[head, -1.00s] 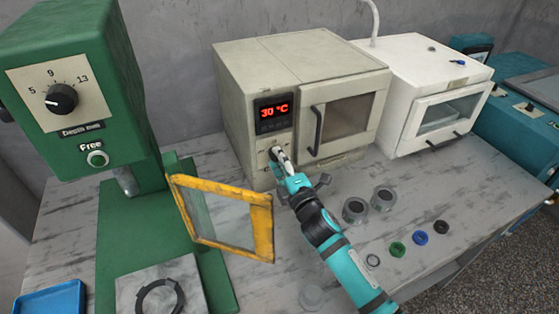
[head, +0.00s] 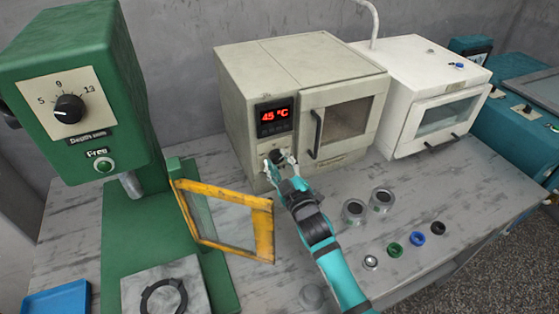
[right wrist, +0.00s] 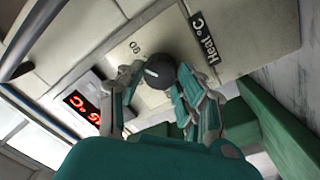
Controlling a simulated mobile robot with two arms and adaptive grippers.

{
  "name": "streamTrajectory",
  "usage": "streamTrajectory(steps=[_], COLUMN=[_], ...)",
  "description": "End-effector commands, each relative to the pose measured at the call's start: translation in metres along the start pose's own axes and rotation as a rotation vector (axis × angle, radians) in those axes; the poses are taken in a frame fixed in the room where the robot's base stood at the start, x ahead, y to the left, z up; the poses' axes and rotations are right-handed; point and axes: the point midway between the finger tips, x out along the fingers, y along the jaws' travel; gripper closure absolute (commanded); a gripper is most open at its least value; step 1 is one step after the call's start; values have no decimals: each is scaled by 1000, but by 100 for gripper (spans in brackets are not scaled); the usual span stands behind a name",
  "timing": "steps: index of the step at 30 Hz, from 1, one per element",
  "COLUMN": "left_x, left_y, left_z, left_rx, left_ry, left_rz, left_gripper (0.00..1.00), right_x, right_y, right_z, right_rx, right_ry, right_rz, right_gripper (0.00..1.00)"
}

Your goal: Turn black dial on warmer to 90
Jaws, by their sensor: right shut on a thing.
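The warmer (head: 285,65) is the beige box oven with a windowed door, and its red display (head: 274,117) reads 45 °C. Its black dial (head: 275,156) sits low on the front panel below the display. In the right wrist view the dial (right wrist: 160,71) shows a pale pointer mark, with a "Heat °C" label (right wrist: 208,38) and a number that looks like 90 on the panel beside it. My right gripper (head: 280,160) is shut on the dial, one finger on each side of it. My left gripper is not in view.
A green press (head: 70,60) with a yellow-framed guard (head: 262,228) stands left of my right arm. A white oven (head: 420,65) stands right of the warmer. Metal cups (head: 354,211) and small coloured rings (head: 395,250) lie on the table right of my arm.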

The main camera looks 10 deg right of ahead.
Motion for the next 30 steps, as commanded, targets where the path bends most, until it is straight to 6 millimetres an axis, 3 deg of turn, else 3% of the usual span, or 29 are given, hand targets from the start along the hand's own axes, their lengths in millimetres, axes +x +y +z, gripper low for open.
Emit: streamTrajectory(steps=[10, 27, 28, 30], left_x=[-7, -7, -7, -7], left_y=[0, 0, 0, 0], left_z=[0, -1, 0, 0], left_rx=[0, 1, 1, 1], left_ry=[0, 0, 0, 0], left_rz=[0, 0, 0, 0], left_gripper=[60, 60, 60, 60], right_x=[0, -1, -1, -1], right_y=[-1, -2, -2, -2], right_z=[2, 2, 2, 2], right_rx=[148, 176, 176, 176], right_ry=[-13, -15, -15, -15], right_rz=[-1, -2, -2, -2], right_gripper=[98, 98, 62, 52])
